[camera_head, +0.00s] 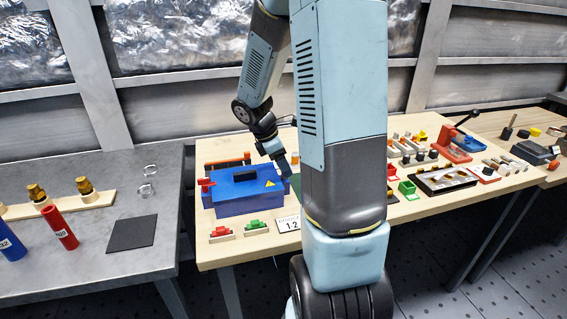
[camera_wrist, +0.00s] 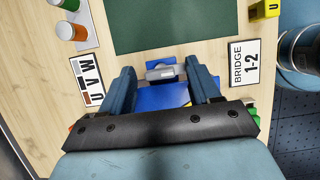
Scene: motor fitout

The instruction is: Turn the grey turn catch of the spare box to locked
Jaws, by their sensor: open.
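The spare box appears to be the blue box (camera_head: 236,207) on the wooden table, with a red part (camera_head: 206,184) at its left and a yellow warning label. My gripper (camera_head: 284,170) points down at the box's right end. In the wrist view, my gripper (camera_wrist: 160,68) is open, with one finger on each side of a grey catch (camera_wrist: 161,73). The catch sits on a blue bracket at the edge of the blue box (camera_wrist: 160,98), its long side running across the picture. Contact with the fingers cannot be told. The catch is not distinguishable in the head view.
A dark green mat (camera_wrist: 180,25) lies beyond the catch. A "BRIDGE 1-2" card (camera_wrist: 244,64) and a "U V W" card (camera_wrist: 88,79) flank it. Red (camera_head: 221,233) and green (camera_head: 256,226) parts stand before the box. My arm hides the table's middle in the head view.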

